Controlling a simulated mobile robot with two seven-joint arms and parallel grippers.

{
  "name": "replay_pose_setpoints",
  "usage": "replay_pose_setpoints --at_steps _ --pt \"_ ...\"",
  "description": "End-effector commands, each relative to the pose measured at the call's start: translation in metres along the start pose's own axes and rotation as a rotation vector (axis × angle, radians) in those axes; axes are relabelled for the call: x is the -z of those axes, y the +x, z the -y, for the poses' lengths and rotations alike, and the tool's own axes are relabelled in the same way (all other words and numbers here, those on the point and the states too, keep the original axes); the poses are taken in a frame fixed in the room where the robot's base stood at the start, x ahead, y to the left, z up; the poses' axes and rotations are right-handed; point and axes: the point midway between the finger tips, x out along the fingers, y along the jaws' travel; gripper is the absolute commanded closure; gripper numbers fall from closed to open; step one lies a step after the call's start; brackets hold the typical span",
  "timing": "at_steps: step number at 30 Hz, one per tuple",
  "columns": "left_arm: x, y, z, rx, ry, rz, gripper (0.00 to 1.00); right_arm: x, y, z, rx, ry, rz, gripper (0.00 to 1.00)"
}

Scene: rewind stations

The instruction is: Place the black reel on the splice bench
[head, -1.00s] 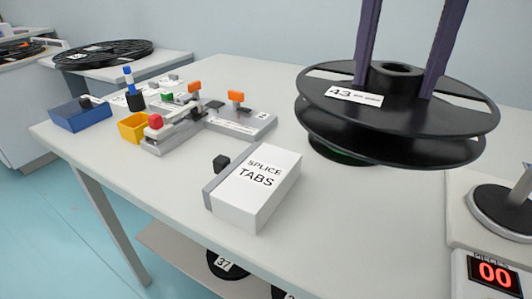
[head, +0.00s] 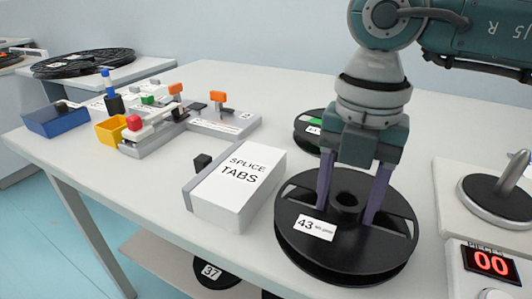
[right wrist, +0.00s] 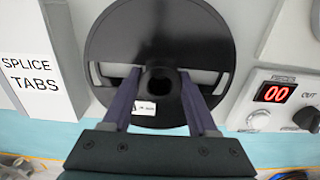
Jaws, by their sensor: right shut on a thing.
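The black reel (head: 345,252) has a white label reading 43 and lies flat at the front right part of the white splice bench (head: 275,100). My right gripper (head: 350,203) comes down from above, its two purple fingers shut on the reel at either side of the hub. In the right wrist view the reel (right wrist: 160,40) shows from above between the fingers (right wrist: 160,85), close to the bench's front edge. I cannot tell whether its underside touches the bench or is just above it. My left gripper is not in view.
A white SPLICE TABS box (head: 240,185) stands just left of the reel. Another black reel (head: 308,128) with a green mark lies behind, partly hidden by my arm. A counter reading 00 (head: 490,263) is at right. Splicing tools (head: 155,130) and bins are at left.

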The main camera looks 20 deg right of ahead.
Motion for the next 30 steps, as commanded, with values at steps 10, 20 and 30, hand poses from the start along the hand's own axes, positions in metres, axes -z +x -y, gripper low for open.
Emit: replay_pose_setpoints --at_steps 10,20,30 --pt "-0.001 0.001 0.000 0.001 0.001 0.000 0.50 0.000 0.001 0.000 -0.001 0.000 0.000 0.35" --pt "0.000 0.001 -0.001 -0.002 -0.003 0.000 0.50 0.000 0.001 0.000 -0.001 0.000 0.000 0.11" --pt "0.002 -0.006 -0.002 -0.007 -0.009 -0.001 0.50 -0.001 -0.025 -0.001 -0.005 0.001 0.002 0.11"
